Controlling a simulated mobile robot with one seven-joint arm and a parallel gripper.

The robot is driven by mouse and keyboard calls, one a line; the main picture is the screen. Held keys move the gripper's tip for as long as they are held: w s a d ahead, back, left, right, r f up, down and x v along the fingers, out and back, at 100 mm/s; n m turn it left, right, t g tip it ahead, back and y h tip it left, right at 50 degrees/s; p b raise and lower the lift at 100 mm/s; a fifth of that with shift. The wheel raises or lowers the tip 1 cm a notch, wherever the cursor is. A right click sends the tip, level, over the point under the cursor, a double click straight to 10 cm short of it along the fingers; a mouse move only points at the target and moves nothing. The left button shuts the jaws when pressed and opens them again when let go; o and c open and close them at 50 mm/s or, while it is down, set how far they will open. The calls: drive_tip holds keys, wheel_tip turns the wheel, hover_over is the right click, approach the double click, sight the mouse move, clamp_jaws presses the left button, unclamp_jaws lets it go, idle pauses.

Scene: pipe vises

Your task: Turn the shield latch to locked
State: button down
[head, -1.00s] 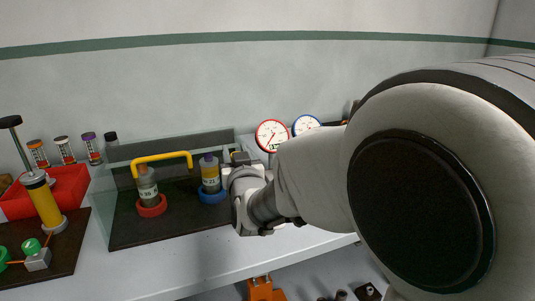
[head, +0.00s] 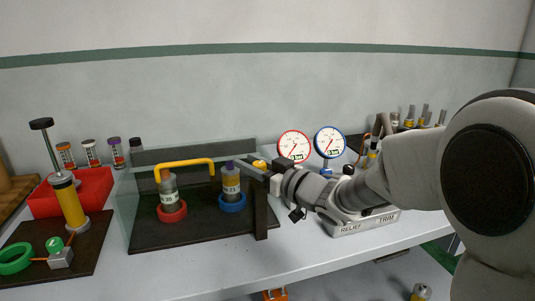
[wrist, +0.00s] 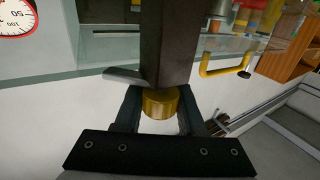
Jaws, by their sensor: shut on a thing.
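The clear shield with its yellow handle (head: 185,163) stands over a dark base on the bench. The handle also shows in the wrist view (wrist: 226,68). A dark upright post (head: 261,215) stands at the shield's right end and fills the upper middle of the wrist view (wrist: 166,40). A brass-coloured latch knob (wrist: 160,103) sits at the post's end, with a short grey bar (wrist: 122,76) sticking out to the left there. My gripper (wrist: 160,112) has its fingers on both sides of the knob and is shut on it. The latch's lock marking cannot be seen.
Two labelled cylinders, in a red ring (head: 172,214) and a blue ring (head: 232,203), stand behind the shield. Red-rimmed (head: 294,145) and blue-rimmed (head: 330,142) gauges stand behind my arm. A relief/trim block (head: 362,226) lies under it.

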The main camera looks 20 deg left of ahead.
drive_tip(key=n+g+p, duration=0.1)
drive_tip(key=g+p, duration=0.1)
drive_tip(key=n+g+y+p, duration=0.1)
drive_tip(key=n+g+p, duration=0.1)
drive_tip(key=n+g+y+p, duration=0.1)
drive_tip(key=g+p, duration=0.1)
drive_tip(key=shift+s+a+r+n+g, duration=0.15)
drive_tip(key=shift+s+r+n+g, duration=0.15)
drive_tip(key=shift+s+r+g, duration=0.1)
drive_tip(key=n+g+p, duration=0.1)
drive_tip(key=g, duration=0.1)
drive_tip(key=s+n+g+p, duration=0.1)
drive_tip(key=n+g+p, duration=0.1)
drive_tip(key=g, duration=0.1)
drive_tip(key=n+g+p, duration=0.2)
drive_tip(key=shift+s+f+g, duration=0.25)
drive_tip(key=shift+f+g, duration=0.05)
drive_tip(key=shift+g, duration=0.1)
drive_tip(key=shift+g+h, duration=0.3)
drive_tip(key=c, duration=0.5)
unclamp_jaws()
drive_tip(key=shift+s, duration=0.1)
drive_tip(key=v, duration=1.7)
drive_tip(key=shift+d+p, duration=0.2)
drive_tip(key=shift+p, duration=0.2)
